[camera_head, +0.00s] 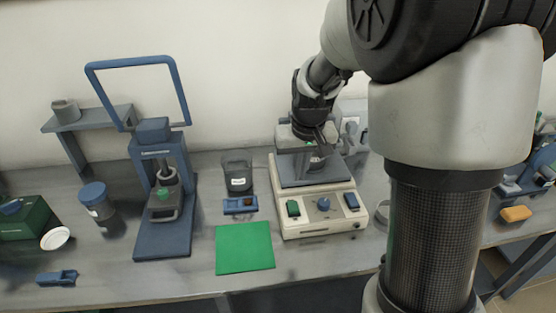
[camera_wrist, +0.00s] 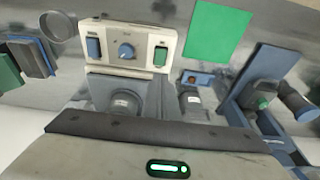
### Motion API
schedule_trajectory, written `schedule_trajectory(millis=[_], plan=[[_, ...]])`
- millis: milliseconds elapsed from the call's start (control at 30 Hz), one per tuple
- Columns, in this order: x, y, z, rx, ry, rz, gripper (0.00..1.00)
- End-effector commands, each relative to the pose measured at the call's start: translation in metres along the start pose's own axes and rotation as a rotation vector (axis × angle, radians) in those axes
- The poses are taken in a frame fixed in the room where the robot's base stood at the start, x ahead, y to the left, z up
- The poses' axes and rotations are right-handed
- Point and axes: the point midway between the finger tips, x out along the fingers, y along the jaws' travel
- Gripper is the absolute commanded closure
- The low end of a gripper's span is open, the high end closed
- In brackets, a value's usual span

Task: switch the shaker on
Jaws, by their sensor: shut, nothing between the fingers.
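The shaker (camera_head: 328,226) is a beige box on the bench with a grey platform on top. Its front panel has a green rocker switch (camera_head: 293,208), a blue round knob (camera_head: 323,204) and a blue rocker switch (camera_head: 351,201). In the wrist view the panel (camera_wrist: 140,36) appears turned over, with the green switch (camera_wrist: 160,56) at right and the blue one (camera_wrist: 93,48) at left. A labelled vessel (camera_wrist: 124,102) stands on the platform. My gripper (camera_head: 317,142) is shut and empty above the platform's rear, behind and apart from the switches. Its fingertips are hard to make out.
A green mat (camera_head: 245,248) lies left of the shaker. A small blue block (camera_head: 240,205) and dark container (camera_head: 237,175) stand behind it. A blue press with a raised frame (camera_head: 163,225) stands further left. An orange block (camera_head: 516,214) lies at right.

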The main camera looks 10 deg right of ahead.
Motion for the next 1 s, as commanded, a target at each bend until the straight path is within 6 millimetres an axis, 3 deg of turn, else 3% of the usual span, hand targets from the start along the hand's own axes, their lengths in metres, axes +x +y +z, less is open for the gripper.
schedule_trajectory(millis=[433,567,1000], plan=[[0.008,0.000,-0.002,-0.001,-0.004,0.003,1.00],[0.018,0.000,-0.001,-0.001,-0.008,0.003,1.00],[0.106,0.001,0.000,-0.001,-0.008,0.003,1.00]])
